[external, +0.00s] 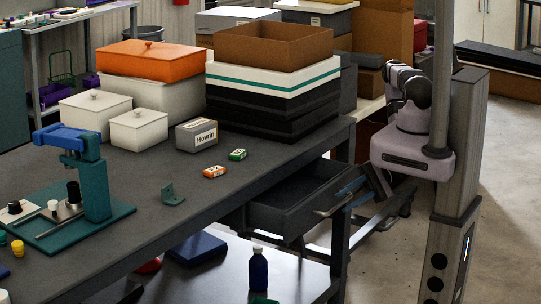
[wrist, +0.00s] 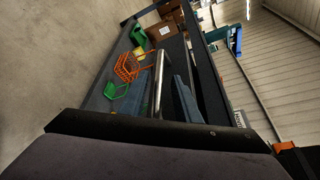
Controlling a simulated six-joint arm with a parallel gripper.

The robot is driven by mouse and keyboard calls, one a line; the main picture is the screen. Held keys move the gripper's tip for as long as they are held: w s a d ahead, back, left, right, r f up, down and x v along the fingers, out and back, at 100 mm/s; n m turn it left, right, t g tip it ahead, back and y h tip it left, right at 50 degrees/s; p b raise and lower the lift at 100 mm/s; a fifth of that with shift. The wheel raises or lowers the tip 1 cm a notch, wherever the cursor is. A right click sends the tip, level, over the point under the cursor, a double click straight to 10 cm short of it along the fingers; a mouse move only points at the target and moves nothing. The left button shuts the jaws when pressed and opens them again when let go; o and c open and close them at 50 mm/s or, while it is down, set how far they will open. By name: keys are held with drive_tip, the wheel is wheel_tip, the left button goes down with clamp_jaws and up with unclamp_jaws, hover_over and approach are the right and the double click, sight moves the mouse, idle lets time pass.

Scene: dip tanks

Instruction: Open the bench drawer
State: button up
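The bench drawer (external: 298,192) is dark grey and stands pulled out from under the bench, with its inside showing from above. Its pale metal bar handle (external: 334,203) is on the drawer front, and it also shows in the wrist view (wrist: 160,80). My gripper (external: 353,207) is low at the drawer front, close to the handle. In the wrist view, my gripper (wrist: 160,105) has its two blue-grey fingers apart, one on each side of the bar. A gap shows between the bar and the right finger. I cannot tell whether the left finger touches it.
The dark bench top (external: 135,175) carries a teal press (external: 95,190), white lidded tanks (external: 138,128) and stacked trays (external: 272,90). A blue bottle (external: 258,270) stands on the lower shelf. Bare floor (external: 400,265) lies in front of the drawer. Orange and green baskets show in the wrist view (wrist: 127,67).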

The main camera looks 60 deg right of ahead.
drive_tip(key=shift+p+x, duration=0.35)
drive_tip(key=shift+x, duration=1.4)
drive_tip(key=shift+f, duration=0.1)
drive_tip(key=shift+c, duration=0.2)
clamp_jaws()
